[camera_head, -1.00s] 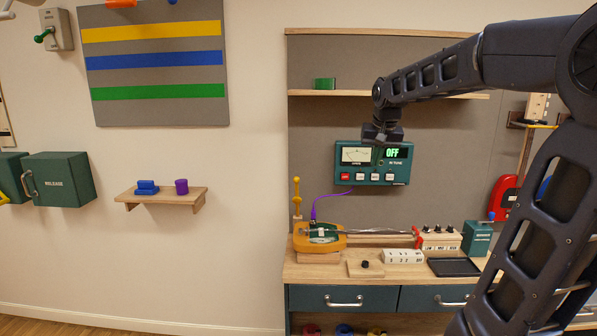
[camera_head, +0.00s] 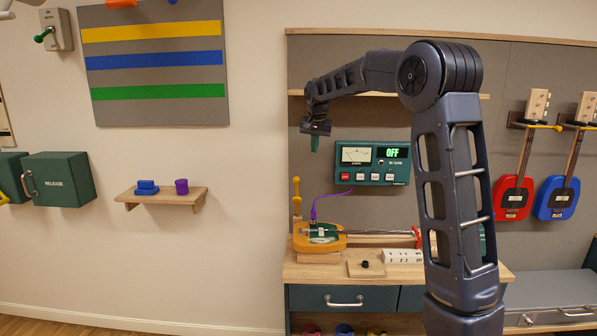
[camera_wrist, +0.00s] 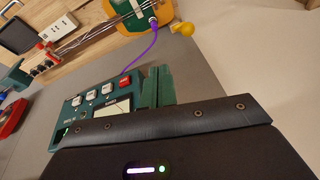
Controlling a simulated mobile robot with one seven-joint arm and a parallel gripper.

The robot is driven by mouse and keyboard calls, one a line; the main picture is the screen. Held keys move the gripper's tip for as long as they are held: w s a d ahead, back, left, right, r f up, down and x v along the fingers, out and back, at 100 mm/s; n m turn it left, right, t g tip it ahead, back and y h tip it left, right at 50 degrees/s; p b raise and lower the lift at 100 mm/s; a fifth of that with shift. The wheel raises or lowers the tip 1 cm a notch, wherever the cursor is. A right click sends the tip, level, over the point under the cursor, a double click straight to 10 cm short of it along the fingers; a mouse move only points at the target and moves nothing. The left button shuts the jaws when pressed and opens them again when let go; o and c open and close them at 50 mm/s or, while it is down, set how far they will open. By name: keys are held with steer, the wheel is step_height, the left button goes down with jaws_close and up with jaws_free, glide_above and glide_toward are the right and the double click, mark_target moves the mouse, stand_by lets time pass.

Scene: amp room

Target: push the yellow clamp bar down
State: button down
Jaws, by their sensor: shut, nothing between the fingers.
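A thin yellow upright piece with rounded knobs (camera_head: 297,196) stands at the bench's left end, beside the orange and green instrument body (camera_head: 320,237); it looks like the clamp bar. Its yellow round end shows in the wrist view (camera_wrist: 182,28), near the orange and green body (camera_wrist: 140,4). My gripper (camera_head: 314,146) hangs in front of the back panel, above and slightly right of the yellow piece and apart from it. Its green fingers (camera_wrist: 157,88) are together and empty in the wrist view. The foot of the yellow piece is not clear.
The tuner box (camera_head: 372,163) reading OFF is right of my gripper. A purple cable (camera_head: 316,203) rises from the instrument body. The shelf (camera_head: 375,95) is above my gripper. A white switch block (camera_head: 403,256) sits on the bench (camera_head: 318,273). Red and blue guitars (camera_head: 512,198) hang right.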

steer(key=w+a+f, duration=0.2)
steer(key=w+a, duration=0.2)
steer(key=a, duration=0.2)
steer(key=shift+f, duration=0.2)
steer(key=shift+w+d, duration=0.1)
steer(key=x, duration=1)
